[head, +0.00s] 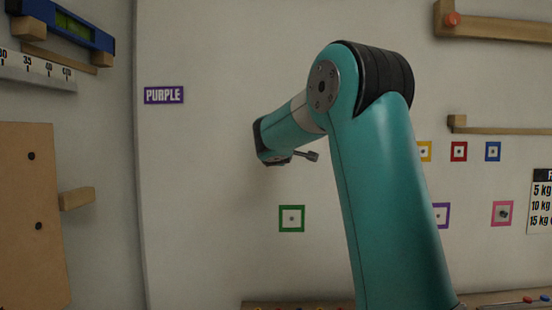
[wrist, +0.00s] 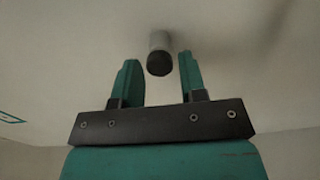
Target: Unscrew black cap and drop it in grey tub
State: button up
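In the wrist view, the black cap (wrist: 159,65) is a short dark cylinder on the end of a pale grey stem (wrist: 160,40). My gripper (wrist: 158,60) is open, with one finger on each side of the cap in the picture and gaps on both sides. I cannot tell how deep the cap lies between the fingertips. In the head view, the end of my arm is near the wall, above a green square frame; my fingers are not clear there. A small grey stub shows beside my wrist; I cannot tell what it is. No grey tub is visible.
The pale wall (head: 210,200) carries a PURPLE label (head: 164,95), a green square frame (head: 291,218) and several other coloured frames on the right. Wooden ledges (head: 490,22) stick out at upper right. A brown panel (head: 30,215) stands at left. A wooden edge (head: 290,305) runs along the bottom.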

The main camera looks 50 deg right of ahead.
jog(key=m+b, duration=0.7)
jog(key=m, duration=0.4)
jog(key=shift+r+m, duration=0.1)
jog(key=shift+m, duration=0.3)
jog(key=c, duration=0.6)
jog(key=n+p, duration=0.1)
jog(key=n, duration=0.4)
jog(key=shift+a, duration=0.1)
jog(key=shift+n, duration=0.3)
